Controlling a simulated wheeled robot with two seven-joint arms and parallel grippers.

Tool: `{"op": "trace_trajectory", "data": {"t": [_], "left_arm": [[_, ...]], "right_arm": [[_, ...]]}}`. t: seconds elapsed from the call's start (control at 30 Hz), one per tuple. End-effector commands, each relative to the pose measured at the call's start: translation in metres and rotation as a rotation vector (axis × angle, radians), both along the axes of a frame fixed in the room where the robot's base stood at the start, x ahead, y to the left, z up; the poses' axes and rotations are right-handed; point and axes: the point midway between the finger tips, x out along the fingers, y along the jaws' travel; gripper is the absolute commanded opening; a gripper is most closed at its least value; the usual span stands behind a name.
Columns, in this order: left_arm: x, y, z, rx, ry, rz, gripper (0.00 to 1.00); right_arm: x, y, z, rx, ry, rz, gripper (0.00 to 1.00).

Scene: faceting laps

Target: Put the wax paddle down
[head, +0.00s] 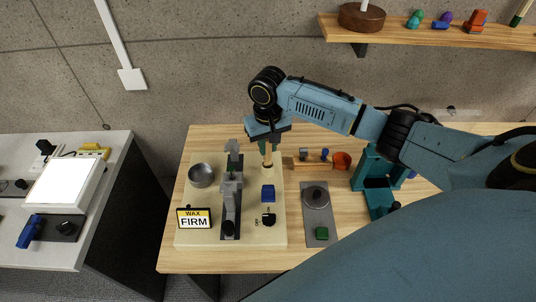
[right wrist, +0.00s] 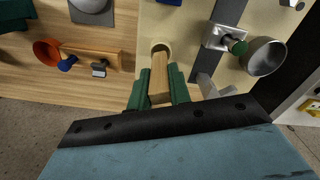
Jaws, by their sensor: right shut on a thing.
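The wax paddle (right wrist: 160,88) is a light wooden stick held between the green fingers of my right gripper (right wrist: 159,92). In the head view my right gripper (head: 267,145) points down over the back right part of the cream board (head: 198,237). The paddle's far end meets a round pale wooden holder (right wrist: 160,46) on the board. I cannot tell how deep it sits in it. The holder also shows in the head view (head: 267,164), just under the fingers. My left gripper is not in view.
To the right are a small wooden rack (head: 312,165), an orange cup (head: 342,161), a grey plate (head: 319,214) and a teal stand (head: 377,196).

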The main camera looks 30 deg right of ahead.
Motion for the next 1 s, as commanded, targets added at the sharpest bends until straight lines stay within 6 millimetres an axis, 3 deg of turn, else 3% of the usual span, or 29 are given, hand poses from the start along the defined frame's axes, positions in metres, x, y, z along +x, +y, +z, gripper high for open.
{"op": "trace_trajectory", "data": {"t": [0.3,0.67,0.7,0.8,0.87,1.0], "left_arm": [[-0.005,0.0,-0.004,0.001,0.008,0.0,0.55],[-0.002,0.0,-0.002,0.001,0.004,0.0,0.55],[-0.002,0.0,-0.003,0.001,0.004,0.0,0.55],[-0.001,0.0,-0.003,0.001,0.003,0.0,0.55],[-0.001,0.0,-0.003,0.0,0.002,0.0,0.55],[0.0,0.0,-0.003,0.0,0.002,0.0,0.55]], "right_arm": [[0.0,0.0,-0.037,-0.001,0.0,0.001,0.0],[0.0,0.0,-0.04,0.0,0.0,0.0,0.0],[0.0,0.0,-0.04,0.0,-0.001,0.0,0.23],[0.0,0.0,-0.04,0.0,-0.001,0.0,0.36],[0.0,0.0,-0.04,0.0,-0.001,0.0,0.41],[0.0,0.0,-0.04,0.0,-0.001,0.0,0.41]]}}
